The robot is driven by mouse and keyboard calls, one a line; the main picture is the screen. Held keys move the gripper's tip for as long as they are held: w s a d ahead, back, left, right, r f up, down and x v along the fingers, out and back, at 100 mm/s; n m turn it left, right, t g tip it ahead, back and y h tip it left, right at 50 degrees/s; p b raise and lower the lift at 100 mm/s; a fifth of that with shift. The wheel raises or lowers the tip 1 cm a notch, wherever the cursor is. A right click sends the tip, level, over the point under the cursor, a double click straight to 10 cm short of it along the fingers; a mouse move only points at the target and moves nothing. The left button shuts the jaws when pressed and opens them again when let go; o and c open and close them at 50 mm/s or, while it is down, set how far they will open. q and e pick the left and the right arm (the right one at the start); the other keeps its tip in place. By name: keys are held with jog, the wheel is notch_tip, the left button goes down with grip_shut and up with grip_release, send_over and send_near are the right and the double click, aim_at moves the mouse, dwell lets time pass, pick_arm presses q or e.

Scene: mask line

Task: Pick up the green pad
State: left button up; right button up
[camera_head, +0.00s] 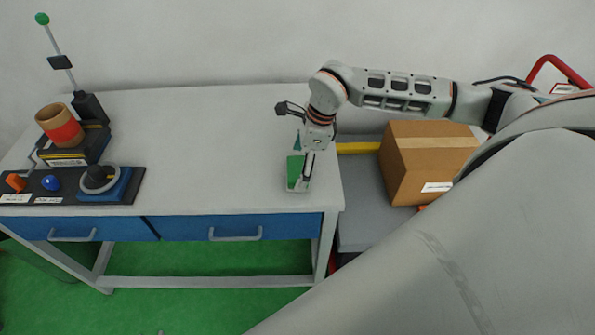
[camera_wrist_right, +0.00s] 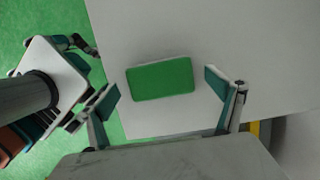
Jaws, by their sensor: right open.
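The green pad (camera_head: 294,170) lies flat near the right end of the grey tabletop, partly hidden by my right gripper in the head view. In the right wrist view the green pad (camera_wrist_right: 160,79) is a rounded rectangle with a pale edge. My right gripper (camera_head: 301,185) points down over the pad. In the right wrist view the right gripper (camera_wrist_right: 164,88) is open and empty, with one finger to either side of the pad. The fingers appear apart from it; their height above it is hard to tell. My left gripper does not show in the head view.
A control panel (camera_head: 72,198) with knobs, a signal pole (camera_head: 62,62) and a brown roll with a red band (camera_head: 60,124) stand at the table's left. The middle of the tabletop (camera_head: 200,140) is clear. A cardboard box (camera_head: 400,172) sits right of the table.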

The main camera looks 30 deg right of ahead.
aim_at(299, 168)
jog(key=c, duration=1.2)
jog(key=shift+r, duration=0.1)
notch_tip(299, 168, up, 20)
